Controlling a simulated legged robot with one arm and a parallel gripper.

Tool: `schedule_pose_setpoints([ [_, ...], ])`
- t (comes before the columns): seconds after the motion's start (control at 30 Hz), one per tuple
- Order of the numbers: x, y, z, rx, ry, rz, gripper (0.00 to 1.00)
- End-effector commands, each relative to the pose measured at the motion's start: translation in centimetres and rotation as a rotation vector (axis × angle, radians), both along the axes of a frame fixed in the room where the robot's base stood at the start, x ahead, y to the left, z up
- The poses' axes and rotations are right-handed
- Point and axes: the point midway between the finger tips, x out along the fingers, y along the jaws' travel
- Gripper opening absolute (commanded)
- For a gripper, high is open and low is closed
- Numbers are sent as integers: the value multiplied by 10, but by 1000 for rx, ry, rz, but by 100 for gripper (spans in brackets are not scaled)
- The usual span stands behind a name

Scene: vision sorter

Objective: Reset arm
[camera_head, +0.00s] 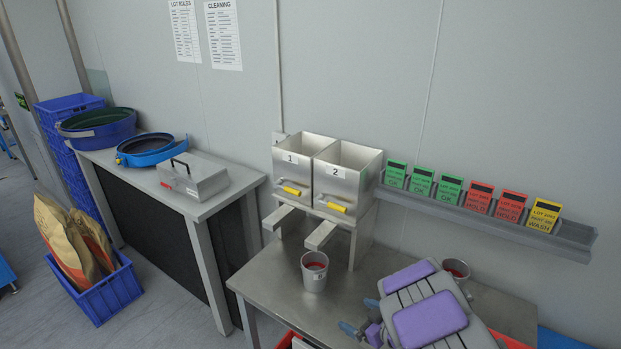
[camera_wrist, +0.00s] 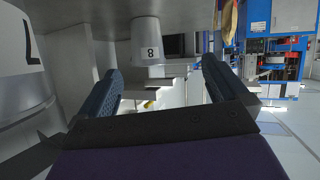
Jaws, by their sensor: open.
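My gripper (camera_head: 360,316) is low over the metal table (camera_head: 262,276), at the lower middle of the head view, with my purple-padded arm behind it. In the wrist view my gripper (camera_wrist: 158,85) has its two dark blue fingers spread wide, with nothing between them. The wrist picture looks upside down. A grey cup (camera_head: 314,279) with a letter on its side stands on the table to the left of my gripper. It also shows beyond the fingers in the wrist view (camera_wrist: 147,45).
A second cup (camera_head: 456,266) stands close behind my arm, partly hidden. Two numbered hoppers (camera_head: 347,176) stand at the table's back. A wall rail (camera_head: 490,217) holds green, red and yellow cards. A side bench (camera_head: 222,189) bears a metal box (camera_head: 194,178).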

Motion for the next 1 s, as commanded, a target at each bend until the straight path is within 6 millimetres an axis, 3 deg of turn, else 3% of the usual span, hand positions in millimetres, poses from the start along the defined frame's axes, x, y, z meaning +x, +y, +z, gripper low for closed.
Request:
schedule_pose_setpoints([
  [0.33,21,-60,35,-242,22,-188,100],
  [0.53,17,-116,87,-420,79,-412,100],
  [0.67,-5,-147,123,-499,156,-578,100],
  [0.8,-45,-164,155,-536,268,-732,100],
  [1.0,-122,-158,184,-516,485,-886,100],
])
